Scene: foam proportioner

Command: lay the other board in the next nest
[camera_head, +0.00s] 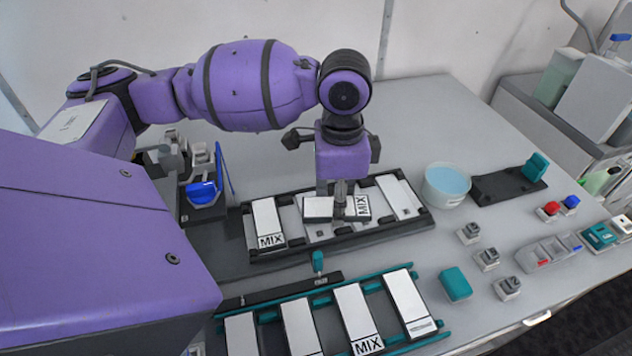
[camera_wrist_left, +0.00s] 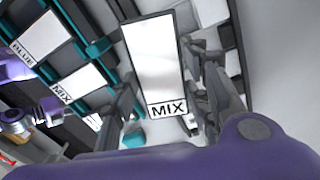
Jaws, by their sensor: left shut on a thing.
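My left gripper (camera_head: 340,200) points down over the dark nest tray (camera_head: 345,240) and is shut on a white board with a MIX label (camera_head: 318,208). The board lies crosswise to the nests, its label at the right end. In the left wrist view the held board (camera_wrist_left: 154,55) shows between the two fingers, label toward the camera. I cannot tell whether it touches the tray. Another MIX board (camera_head: 266,220) lies in the tray's leftmost nest. A pale strip (camera_head: 398,194) fills the right end; whether it is a board is unclear. The gripper hides part of the middle nests. My right gripper is not in view.
A teal rack (camera_head: 440,337) in front holds several white boards. A bowl of blue liquid (camera_head: 446,184) stands right of the tray. A teal block (camera_head: 455,284) and small grey blocks (camera_head: 487,258) lie front right. A blue-handled tool (camera_head: 202,190) stands left of the tray.

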